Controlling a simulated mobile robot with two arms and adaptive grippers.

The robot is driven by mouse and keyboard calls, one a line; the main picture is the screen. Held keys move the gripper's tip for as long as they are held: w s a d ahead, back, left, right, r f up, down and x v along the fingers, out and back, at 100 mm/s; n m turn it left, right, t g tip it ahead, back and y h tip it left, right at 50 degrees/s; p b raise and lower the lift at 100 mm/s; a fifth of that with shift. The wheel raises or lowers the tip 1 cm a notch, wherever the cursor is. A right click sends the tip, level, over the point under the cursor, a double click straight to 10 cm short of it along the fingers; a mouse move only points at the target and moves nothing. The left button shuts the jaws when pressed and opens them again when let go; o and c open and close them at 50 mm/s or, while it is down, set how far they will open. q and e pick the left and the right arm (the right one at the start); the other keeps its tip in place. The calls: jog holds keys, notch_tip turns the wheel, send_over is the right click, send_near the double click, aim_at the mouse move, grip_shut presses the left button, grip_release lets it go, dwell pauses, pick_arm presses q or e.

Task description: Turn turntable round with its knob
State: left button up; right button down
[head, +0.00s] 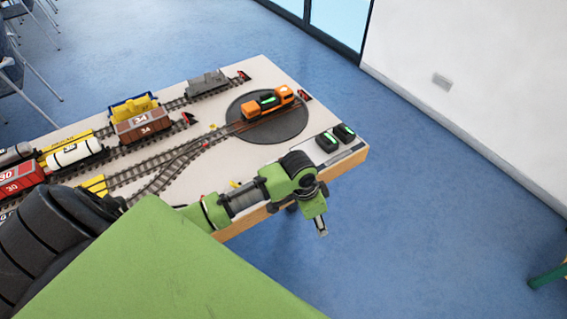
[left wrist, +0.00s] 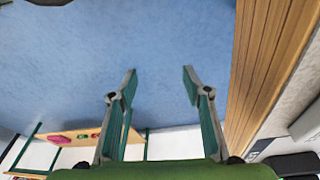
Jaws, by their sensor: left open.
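The turntable (head: 278,131) is a dark round disc near the far right end of the layout table. An orange locomotive (head: 283,97) stands on its track. Two black control boxes with green tops, one nearer (head: 327,142) and one farther (head: 344,133), sit at the table's right corner. I cannot tell the knob for certain. My left gripper (head: 321,228) hangs past the table's front edge, over the floor, apart from the turntable and boxes. In the left wrist view my left gripper (left wrist: 160,78) is open, with nothing between its fingers. My right gripper is not in view.
The table's wooden edge (left wrist: 262,70) runs close beside the gripper in the left wrist view. Tracks with several wagons, including a brown one (head: 143,125) and a white tanker (head: 75,153), fill the table's left part.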

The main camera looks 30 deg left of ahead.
aim_at(284, 158)
pick_arm(q)
jog(key=w+a+r+m, duration=0.1)
jog(key=w+a+r, duration=0.1)
jog(key=r, duration=0.3)
jog(key=w+a+r+m+g+y, duration=0.1)
jog(key=a+r, duration=0.3)
jog(key=r, duration=0.1)
jog(key=w+a+r+m+b, duration=0.1)
jog(key=w+a+r, duration=0.1)
jog(key=r, duration=0.3)
jog(key=shift+w+a+r+g+y, duration=0.3)
jog(key=shift+a+r+g, duration=0.1)
jog(key=shift+a, duration=0.2)
jog(key=a+r, duration=0.7)
jog(key=r, duration=0.2)
jog(key=shift+n+g, duration=0.3)
jog(key=shift+g, duration=0.1)
jog(key=f, duration=0.9)
jog(key=d+f, duration=0.1)
jog(key=f, duration=0.3)
jog(key=shift+w+f, duration=0.1)
jog(key=shift+f, duration=0.3)
jog(key=c, duration=1.1)
